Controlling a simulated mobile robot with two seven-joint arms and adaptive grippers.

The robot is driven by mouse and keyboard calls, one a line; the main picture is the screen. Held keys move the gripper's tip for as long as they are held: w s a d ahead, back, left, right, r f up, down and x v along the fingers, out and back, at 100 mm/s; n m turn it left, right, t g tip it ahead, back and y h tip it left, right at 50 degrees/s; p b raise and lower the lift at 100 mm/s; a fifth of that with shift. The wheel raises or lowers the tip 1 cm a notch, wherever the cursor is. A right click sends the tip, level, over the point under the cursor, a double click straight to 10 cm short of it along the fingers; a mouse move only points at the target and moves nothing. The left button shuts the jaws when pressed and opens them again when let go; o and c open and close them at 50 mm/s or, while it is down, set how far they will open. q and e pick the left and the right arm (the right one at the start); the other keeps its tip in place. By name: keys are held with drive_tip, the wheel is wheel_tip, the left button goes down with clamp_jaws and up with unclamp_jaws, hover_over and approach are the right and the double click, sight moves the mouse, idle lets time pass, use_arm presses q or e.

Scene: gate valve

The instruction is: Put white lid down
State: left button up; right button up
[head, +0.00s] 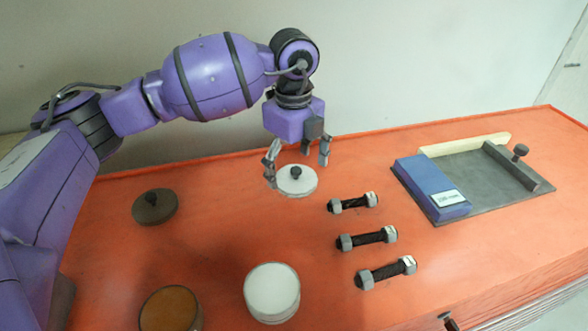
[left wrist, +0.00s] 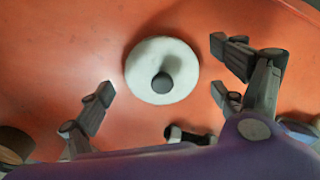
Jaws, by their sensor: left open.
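The white lid (head: 297,181) is a round disc with a dark knob and lies flat on the orange table. In the left wrist view the white lid (left wrist: 143,71) shows whole, with its knob near its middle. My left gripper (head: 298,166) is open just above the lid; its fingers (left wrist: 165,95) are spread on either side of the lid and apart from it. Nothing is held between them. My right gripper is not in view.
A brown lid (head: 154,206) lies to the left. A white round container (head: 271,292) and a brown-topped one (head: 170,309) stand at the front. Several bolts with nuts (head: 367,238) lie right of the lid. A grey tray (head: 490,185) with a blue block (head: 431,188) is at the right.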

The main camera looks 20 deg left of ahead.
sight(294, 169)
use_arm(q)
wheel_tip(294, 169, up, 11)
idle(0.3)
drive_tip(key=shift+s, duration=0.1)
idle(0.4)
